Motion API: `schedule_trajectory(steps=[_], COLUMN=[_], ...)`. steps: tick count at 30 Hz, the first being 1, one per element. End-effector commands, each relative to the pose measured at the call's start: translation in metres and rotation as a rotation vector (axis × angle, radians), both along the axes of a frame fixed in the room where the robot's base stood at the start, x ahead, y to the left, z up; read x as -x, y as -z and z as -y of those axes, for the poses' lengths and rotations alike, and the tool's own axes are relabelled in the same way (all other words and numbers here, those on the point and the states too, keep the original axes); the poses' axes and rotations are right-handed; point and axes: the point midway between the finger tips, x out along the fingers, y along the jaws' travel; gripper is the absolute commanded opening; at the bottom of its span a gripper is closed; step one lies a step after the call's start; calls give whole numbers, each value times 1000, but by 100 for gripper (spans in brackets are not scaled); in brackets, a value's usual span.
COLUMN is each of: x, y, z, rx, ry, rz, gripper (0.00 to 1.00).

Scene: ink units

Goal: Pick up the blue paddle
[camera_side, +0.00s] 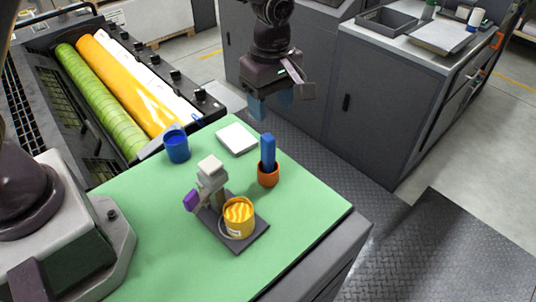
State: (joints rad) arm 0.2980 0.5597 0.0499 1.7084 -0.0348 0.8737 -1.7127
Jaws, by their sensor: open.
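The blue paddle (267,149) stands upright in a small orange cup (268,176) near the right edge of the green work mat (290,215). Its lower end is hidden inside the cup. My gripper (271,103) hangs above and beyond the paddle in the picture, pointing down, with its bluish fingertips spread apart. It is open and empty, and clear of the paddle and cup.
A blue cup (177,147) and a white slab (236,139) stand behind on the mat. A grey stand with a purple part (191,200) and a yellow can (238,217) on a dark plate (251,239) stand in front of the orange cup. Ink rollers (103,95) lie at the back left.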

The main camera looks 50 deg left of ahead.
Motion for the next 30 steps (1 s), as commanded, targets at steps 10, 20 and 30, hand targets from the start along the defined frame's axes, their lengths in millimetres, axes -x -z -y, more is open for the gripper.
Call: schedule_trajectory(steps=[10,20,30], x=[1,8,7], y=[52,91,106], z=[-1,-1,-1], rx=[-1,-1,0], ry=[3,3,3], rz=[-2,-5,1], gripper=[53,53,53])
